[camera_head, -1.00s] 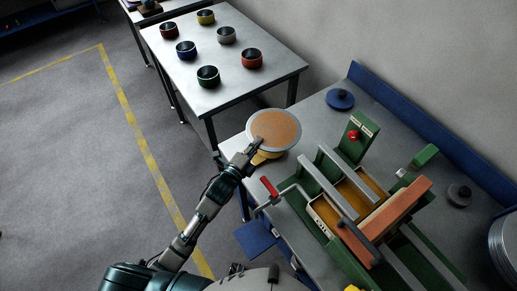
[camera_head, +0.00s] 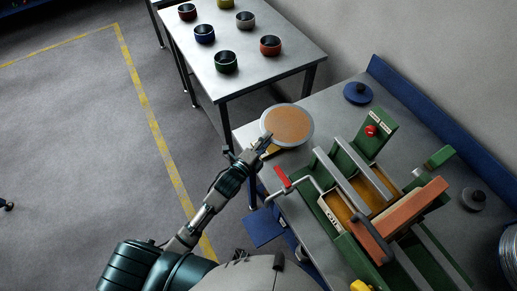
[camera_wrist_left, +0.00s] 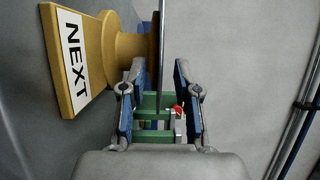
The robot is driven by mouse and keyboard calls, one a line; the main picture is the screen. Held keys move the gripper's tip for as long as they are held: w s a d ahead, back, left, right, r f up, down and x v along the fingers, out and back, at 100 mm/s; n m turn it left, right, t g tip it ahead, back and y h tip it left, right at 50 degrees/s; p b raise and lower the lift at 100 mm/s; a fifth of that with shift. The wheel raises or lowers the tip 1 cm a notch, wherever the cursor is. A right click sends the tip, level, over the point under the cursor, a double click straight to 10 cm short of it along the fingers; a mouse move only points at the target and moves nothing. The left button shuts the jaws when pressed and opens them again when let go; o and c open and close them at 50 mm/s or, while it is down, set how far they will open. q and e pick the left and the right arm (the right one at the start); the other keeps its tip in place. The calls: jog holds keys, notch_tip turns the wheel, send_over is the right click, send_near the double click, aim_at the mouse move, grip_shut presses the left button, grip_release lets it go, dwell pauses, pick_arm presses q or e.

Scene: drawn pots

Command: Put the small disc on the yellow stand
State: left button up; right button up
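The disc (camera_head: 290,122), with a grey rim and tan-orange middle, lies flat over the yellow stand, which it mostly hides in the head view. In the left wrist view the disc (camera_wrist_left: 163,45) is a thin grey edge, close to the stand's top. The yellow stand (camera_wrist_left: 125,45) shows there with its column and a plate marked NEXT. My left gripper (camera_wrist_left: 160,75) is open, with a finger on each side of the disc's edge and gaps showing. In the head view the gripper (camera_head: 267,141) is at the disc's near-left rim. My right gripper is not in view.
A green press (camera_head: 365,200) with a red-handled crank (camera_head: 283,177) stands just right of the gripper. A blue lid (camera_head: 358,92) and a dark grey one (camera_head: 473,199) lie on the bench. A separate table (camera_head: 290,62) holds several coloured pots. Open floor lies left.

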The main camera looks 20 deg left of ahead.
pick_arm(q)
jog(key=v, duration=0.6)
jog(key=shift+s, duration=0.1)
jog(key=s+a+f+n+g+y, duration=0.35)
jog(key=s+f+n+g, duration=0.35)
jog(key=s+f+n, duration=0.4)
jog(key=s+a+f+n+g+y, duration=0.35)
jog(key=s+f+n+g, duration=0.3)
jog(key=s+n, duration=0.4)
jog(key=s+f+m+g, duration=0.1)
jog(key=s+f+m, duration=0.15)
jog(key=f, duration=2.05)
jog(key=s+a+f+g, duration=0.1)
jog(key=s+a+f, duration=0.1)
jog(key=s+f, duration=1.3)
notch_tip(320, 180, down, 2)
jog(key=shift+f+n+h, duration=0.25)
jog(key=shift+n+h, duration=0.05)
jog(key=shift+n, duration=0.1)
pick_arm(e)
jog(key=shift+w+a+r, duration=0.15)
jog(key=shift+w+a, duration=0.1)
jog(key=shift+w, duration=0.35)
